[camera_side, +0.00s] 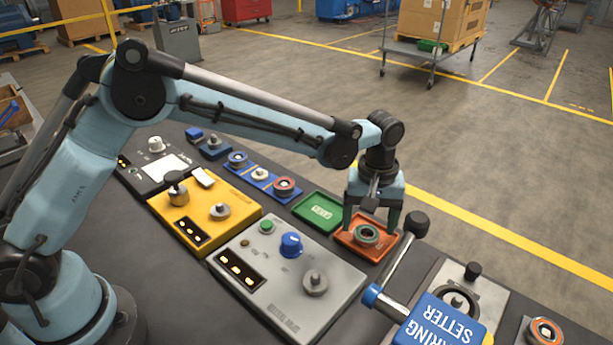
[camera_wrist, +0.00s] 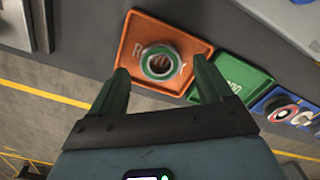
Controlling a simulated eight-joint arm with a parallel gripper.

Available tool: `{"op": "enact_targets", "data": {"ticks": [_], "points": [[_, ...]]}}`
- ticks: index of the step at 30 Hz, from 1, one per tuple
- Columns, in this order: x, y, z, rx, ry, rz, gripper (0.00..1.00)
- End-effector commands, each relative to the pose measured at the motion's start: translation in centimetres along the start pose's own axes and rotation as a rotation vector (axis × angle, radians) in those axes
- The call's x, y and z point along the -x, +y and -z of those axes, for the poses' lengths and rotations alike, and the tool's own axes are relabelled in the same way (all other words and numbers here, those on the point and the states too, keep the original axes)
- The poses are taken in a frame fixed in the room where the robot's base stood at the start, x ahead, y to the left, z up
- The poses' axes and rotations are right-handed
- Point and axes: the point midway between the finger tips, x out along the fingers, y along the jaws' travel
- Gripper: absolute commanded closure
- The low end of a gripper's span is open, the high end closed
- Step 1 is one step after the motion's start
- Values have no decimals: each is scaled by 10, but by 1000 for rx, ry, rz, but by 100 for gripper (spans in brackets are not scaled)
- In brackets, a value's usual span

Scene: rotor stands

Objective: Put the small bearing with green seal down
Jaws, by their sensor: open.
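The small bearing with green seal (camera_side: 367,234) lies in the orange tray (camera_side: 381,254). In the wrist view the bearing (camera_wrist: 161,62) shows its green ring and metal centre, roughly in the middle of the orange tray (camera_wrist: 196,47), partly covering the tray's lettering. My gripper (camera_side: 372,232) is over the orange tray with its fingers spread to either side of the bearing. In the wrist view my gripper (camera_wrist: 162,82) shows two green fingers wide apart, with a gap between them and the bearing. Nothing is held.
A green tray (camera_side: 320,212) adjoins on the left. Blue trays (camera_side: 262,175) with ring parts stand farther left. The grey control box (camera_side: 330,300) and the bearing setter (camera_side: 440,318) with its lever (camera_side: 398,262) are close by.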

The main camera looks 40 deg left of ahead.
Motion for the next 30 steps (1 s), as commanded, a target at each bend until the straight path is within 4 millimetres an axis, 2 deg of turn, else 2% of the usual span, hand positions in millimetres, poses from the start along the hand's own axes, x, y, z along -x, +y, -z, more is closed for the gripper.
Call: {"op": "enact_targets", "data": {"ticks": [6, 12, 21, 26, 30], "points": [[47, 0, 0, 0, 0, 0, 21], [82, 0, 0, 0, 0, 0, 21], [106, -3, 1, -5, 3, -5, 21], [122, -25, 5, -48, 34, -44, 21], [140, -61, 8, -123, 92, -100, 21]]}}
